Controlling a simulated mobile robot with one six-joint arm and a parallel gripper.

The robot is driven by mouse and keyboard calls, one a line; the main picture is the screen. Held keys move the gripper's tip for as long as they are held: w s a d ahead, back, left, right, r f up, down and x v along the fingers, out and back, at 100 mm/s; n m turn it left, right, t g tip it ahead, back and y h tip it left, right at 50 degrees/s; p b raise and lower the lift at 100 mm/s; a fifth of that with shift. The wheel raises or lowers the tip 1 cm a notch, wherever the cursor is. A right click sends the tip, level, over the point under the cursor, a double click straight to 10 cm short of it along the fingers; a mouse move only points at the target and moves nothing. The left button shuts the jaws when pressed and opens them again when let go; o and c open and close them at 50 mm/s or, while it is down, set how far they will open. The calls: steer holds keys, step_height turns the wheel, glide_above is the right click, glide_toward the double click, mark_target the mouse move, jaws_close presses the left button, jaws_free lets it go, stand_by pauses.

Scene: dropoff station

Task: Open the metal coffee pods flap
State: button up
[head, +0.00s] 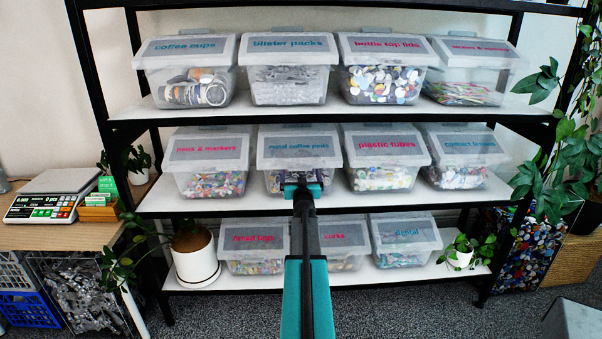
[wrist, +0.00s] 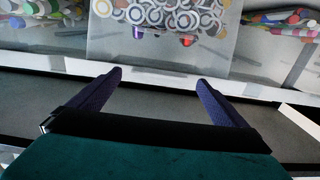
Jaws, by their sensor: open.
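The metal coffee pods box (head: 299,150) stands on the middle shelf, second from the left. It is a clear box with a white-grey lid flap and teal lettering, and the flap looks closed. My gripper (head: 303,180) is in front of the lower part of this box in the head view and hides some of it. In the wrist view my gripper (wrist: 158,84) is open, with two dark purple fingers apart and nothing between them. Beyond the fingertips, a clear box front (wrist: 160,45) shows round ring-shaped pods inside. The flap is not clearly visible in the wrist view.
The pens & markers box (head: 208,150) stands close on the left and the plastic tubes box (head: 385,150) close on the right. More boxes fill the upper shelf (head: 240,112) and lower shelf. A potted plant (head: 195,258) stands lower left.

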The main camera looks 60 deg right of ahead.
steer(key=shift+x, duration=1.05)
